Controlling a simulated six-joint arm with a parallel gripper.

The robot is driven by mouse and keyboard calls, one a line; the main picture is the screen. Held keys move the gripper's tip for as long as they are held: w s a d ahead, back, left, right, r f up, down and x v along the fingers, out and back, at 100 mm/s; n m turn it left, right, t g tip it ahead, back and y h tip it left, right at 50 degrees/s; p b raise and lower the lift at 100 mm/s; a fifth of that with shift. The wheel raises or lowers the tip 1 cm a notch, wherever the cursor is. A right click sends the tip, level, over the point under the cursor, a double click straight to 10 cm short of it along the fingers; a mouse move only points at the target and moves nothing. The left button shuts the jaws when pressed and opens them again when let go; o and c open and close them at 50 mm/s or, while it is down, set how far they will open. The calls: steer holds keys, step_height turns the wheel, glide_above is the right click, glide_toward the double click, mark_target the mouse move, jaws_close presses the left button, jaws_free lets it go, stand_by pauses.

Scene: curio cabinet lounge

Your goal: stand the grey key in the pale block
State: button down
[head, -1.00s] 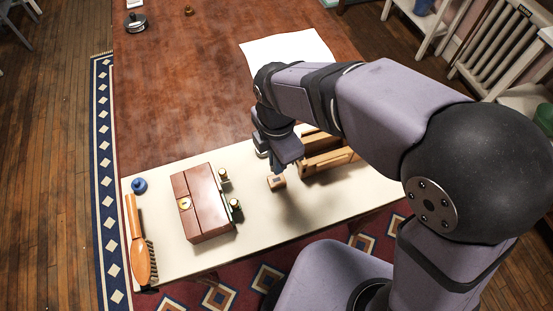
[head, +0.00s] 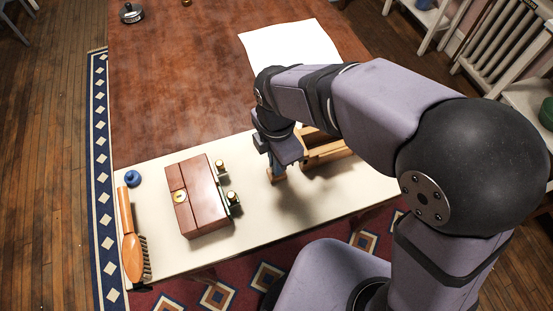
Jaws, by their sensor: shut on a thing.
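The pale block (head: 276,177) is a small tan block on the cream board, right of the reddish-brown box. My gripper (head: 273,165) points down right over the block, its tips at or very near the block's top. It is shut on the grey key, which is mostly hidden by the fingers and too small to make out. I cannot tell whether the key is in the block's opening or just above it.
The reddish-brown box (head: 205,205) with brass fittings stands left of the block. A wooden rack (head: 325,152) is close on the right, partly behind my arm. A brush (head: 131,245) and a blue knob-like thing (head: 133,178) lie at the left end. White paper (head: 290,48) lies behind.

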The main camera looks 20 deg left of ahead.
steer(key=shift+f, duration=0.15)
steer(key=c, duration=1.8)
jaws_free()
steer(key=shift+c, duration=0.2)
steer(key=shift+r, duration=3.7)
